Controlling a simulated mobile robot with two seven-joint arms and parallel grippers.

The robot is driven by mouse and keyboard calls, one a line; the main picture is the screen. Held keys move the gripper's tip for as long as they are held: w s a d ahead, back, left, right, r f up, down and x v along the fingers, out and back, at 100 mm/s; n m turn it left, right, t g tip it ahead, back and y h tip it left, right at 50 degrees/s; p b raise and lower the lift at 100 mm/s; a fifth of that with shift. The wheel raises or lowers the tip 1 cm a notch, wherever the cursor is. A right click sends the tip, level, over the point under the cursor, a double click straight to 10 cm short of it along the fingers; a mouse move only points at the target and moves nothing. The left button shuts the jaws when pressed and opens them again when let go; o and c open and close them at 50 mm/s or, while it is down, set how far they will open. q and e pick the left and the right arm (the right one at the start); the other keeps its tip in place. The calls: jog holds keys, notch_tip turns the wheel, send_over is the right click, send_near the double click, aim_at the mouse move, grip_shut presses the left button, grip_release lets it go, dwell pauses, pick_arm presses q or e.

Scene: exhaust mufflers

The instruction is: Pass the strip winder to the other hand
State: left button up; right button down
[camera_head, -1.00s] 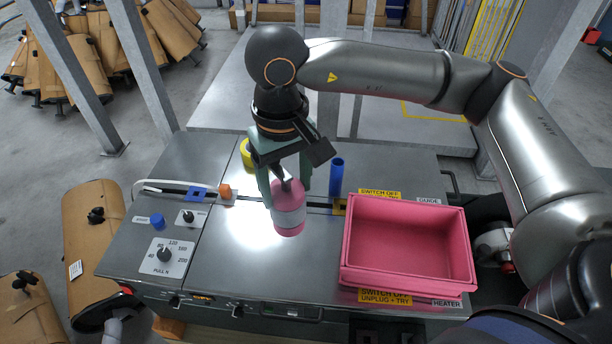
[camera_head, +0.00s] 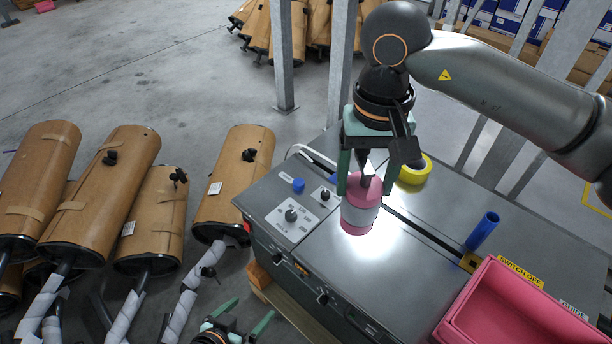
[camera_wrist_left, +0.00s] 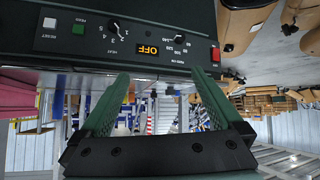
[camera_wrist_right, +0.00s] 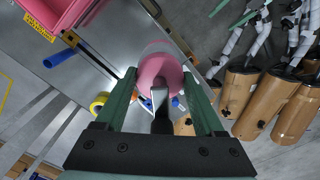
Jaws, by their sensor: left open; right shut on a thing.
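The strip winder (camera_head: 361,212) is a pink cylinder with a pale band. It hangs roughly upright above the left part of the grey metal bench. My right gripper (camera_head: 365,184) is shut on its upper end from above; the right wrist view shows the pink winder (camera_wrist_right: 160,72) between its fingers. My left gripper (camera_head: 246,313) is low at the bottom of the head view, in front of the bench and apart from the winder. It is open, and the left wrist view shows nothing between its fingers (camera_wrist_left: 160,100).
The bench (camera_head: 390,270) carries a yellow roll (camera_head: 415,168), a blue tube (camera_head: 482,230) and a pink bin (camera_head: 520,310). A knob panel (camera_head: 291,215) is at its left end; a front panel reading OFF (camera_wrist_left: 148,50) faces my left wrist camera.

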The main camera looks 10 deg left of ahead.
aim_at(364, 186)
pick_arm(q)
jog(key=w+d+r+m+t+h, duration=0.1)
jog(key=w+d+r+h, duration=0.1)
jog(key=w+r, duration=0.65)
jog(key=w+d+r+m+t+h, duration=0.15)
jog(key=w+r, duration=0.35)
jog(key=r, duration=0.6)
jog(key=s+d+r+m+g+h, duration=0.3)
jog(key=s+r+m, duration=0.1)
jog(key=r, duration=0.6)
jog(key=s+d+r+m+g+h, duration=0.3)
jog(key=s+r+m, duration=0.1)
jog(key=r, duration=0.5)
jog(key=x, duration=1.1)
jog(key=shift+w+d, duration=0.25)
jog(key=shift+s+d, duration=0.1)
jog(key=shift+s, duration=0.1)
jog(key=c, duration=1.5)
pick_arm(e)
jog(key=shift+w, duration=0.15)
grip_release()
